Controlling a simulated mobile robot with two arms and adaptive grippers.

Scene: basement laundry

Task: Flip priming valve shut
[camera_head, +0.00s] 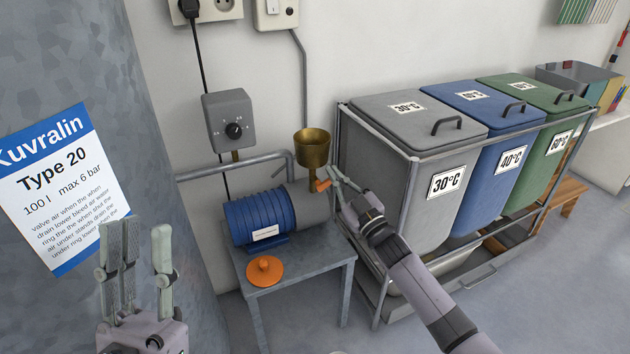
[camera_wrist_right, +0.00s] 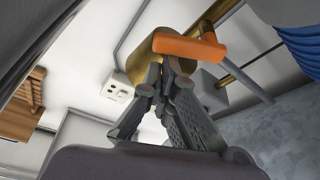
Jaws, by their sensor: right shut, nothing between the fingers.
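The priming valve's orange lever (camera_head: 322,185) sits just below the brass funnel (camera_head: 312,146), on the right end of the blue pump (camera_head: 262,216). In the right wrist view the lever (camera_wrist_right: 190,47) lies crosswise just beyond my fingertips, with the funnel (camera_wrist_right: 148,62) behind it. My right gripper (camera_head: 334,177) is shut and empty, its tips close to the lever's right side; I cannot tell whether they touch it. My left gripper (camera_head: 140,235) is open and empty, upright at the lower left, far from the valve.
The pump stands on a small grey metal table (camera_head: 300,268) with an orange round cap (camera_head: 264,270). A control box (camera_head: 229,120) and pipe are on the wall behind. Grey, blue and green bins (camera_head: 425,190) in a metal frame stand close right. A large grey tank (camera_head: 70,90) fills the left.

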